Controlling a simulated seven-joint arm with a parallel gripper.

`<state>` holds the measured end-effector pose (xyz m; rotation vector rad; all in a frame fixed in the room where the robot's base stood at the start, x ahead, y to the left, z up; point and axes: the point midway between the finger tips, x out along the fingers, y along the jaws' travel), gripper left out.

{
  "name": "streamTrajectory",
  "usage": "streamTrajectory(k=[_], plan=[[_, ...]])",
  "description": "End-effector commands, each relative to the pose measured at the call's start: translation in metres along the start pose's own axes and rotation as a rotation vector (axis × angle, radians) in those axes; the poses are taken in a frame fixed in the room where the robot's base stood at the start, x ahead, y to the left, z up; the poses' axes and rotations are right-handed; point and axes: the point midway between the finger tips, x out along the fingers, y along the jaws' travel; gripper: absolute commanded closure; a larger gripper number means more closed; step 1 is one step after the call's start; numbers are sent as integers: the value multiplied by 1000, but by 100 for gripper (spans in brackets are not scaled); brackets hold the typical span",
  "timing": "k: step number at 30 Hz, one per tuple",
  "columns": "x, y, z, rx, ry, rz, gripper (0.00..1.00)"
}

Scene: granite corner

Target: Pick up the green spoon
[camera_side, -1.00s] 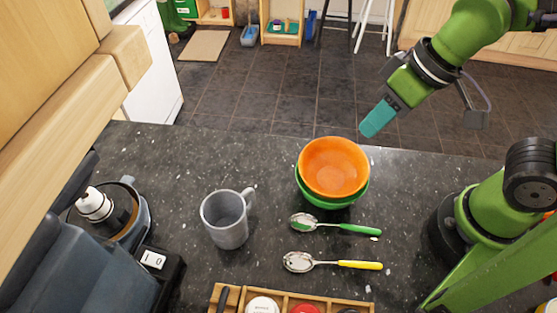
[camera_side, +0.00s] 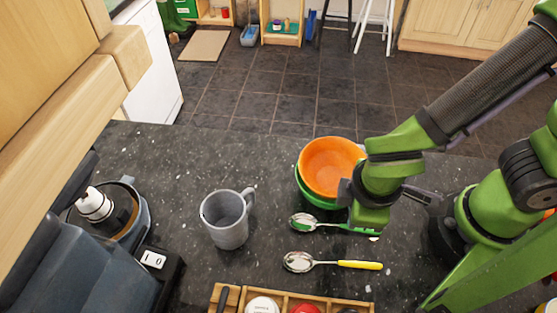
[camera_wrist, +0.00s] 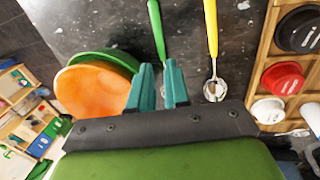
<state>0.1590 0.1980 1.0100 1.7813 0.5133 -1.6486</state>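The green spoon (camera_side: 330,224) lies on the dark speckled counter, its metal bowl to the left in the side view. Its green handle runs under my gripper (camera_side: 369,218), which partly covers it. In the wrist view the green handle of the spoon (camera_wrist: 157,32) comes down toward the gap between the teal fingertips of my gripper (camera_wrist: 159,66). The fingers stand apart with a narrow gap, and I see nothing clamped between them.
An orange bowl (camera_side: 330,167) nested in a green bowl (camera_side: 303,187) stands close beside my gripper. A yellow-handled spoon (camera_side: 358,265) lies parallel, nearer the camera. A grey mug (camera_side: 227,222) stands left. A wooden tray (camera_side: 226,297) with lidded jars is at the front.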

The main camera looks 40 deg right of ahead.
Motion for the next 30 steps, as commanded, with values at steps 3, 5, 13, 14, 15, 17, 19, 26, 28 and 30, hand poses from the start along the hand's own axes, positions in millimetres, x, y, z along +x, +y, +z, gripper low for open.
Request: streamTrajectory(k=[3,5,13,14,15,17,19,26,28,30], plan=[[12,0,0,0,-2,-1,83],[15,0,0,1,-1,-1,83],[47,-2,0,-3,-6,-1,83],[52,-2,0,-2,-5,-1,83],[56,-2,-1,-1,-5,0,83],[62,-2,-1,-1,-3,0,83],[66,-2,-1,0,-1,-1,83],[67,-2,-2,1,1,-2,83],[67,-2,-2,1,1,-2,92],[67,-2,-2,1,1,-2,100]])
